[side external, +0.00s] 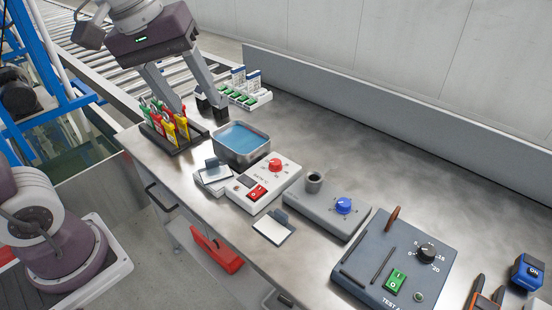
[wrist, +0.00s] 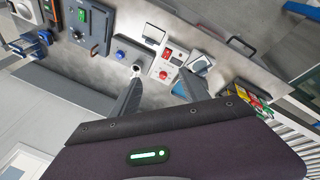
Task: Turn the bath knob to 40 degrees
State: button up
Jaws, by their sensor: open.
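The white bath control box (side external: 240,187) stands on the metal bench beside a square basin of blue water (side external: 241,139). The red bath knob (side external: 275,165) is on its top, with a red rocker switch (side external: 256,191) nearer the front. The knob's dial marks are too small to read. In the wrist view the red knob (wrist: 163,75) lies beyond the fingers, with the switch (wrist: 167,54) above it. My gripper (side external: 197,108) is open and empty, above the back of the bench, left of and apart from the knob. The wrist view shows its spread fingers (wrist: 163,84).
A rack of coloured tools (side external: 170,130) stands left of the basin. A grey unit with a blue knob (side external: 344,205) and a dark test box with a black knob (side external: 426,253) stand to the right. The bench behind the units is clear.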

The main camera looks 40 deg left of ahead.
jog(key=w+a+f+n+g, duration=0.1)
jog(key=w+f+n, duration=0.15)
jog(key=w, duration=0.35)
jog(key=w+a+f+n+g, duration=0.1)
jog(key=w+f+n, duration=0.1)
jog(key=w+n, duration=0.35)
jog(key=n+g, duration=0.2)
jog(key=n, duration=0.6)
send_over(276, 162)
notch_tip(276, 162, down, 18)
jog(key=shift+n+y, duration=0.3)
jog(key=shift+n, duration=0.3)
notch_tip(276, 162, down, 9)
jog(key=shift+w+r, duration=0.1)
jog(key=shift+w, duration=0.05)
jog(key=shift+c, duration=0.4)
grip_shut()
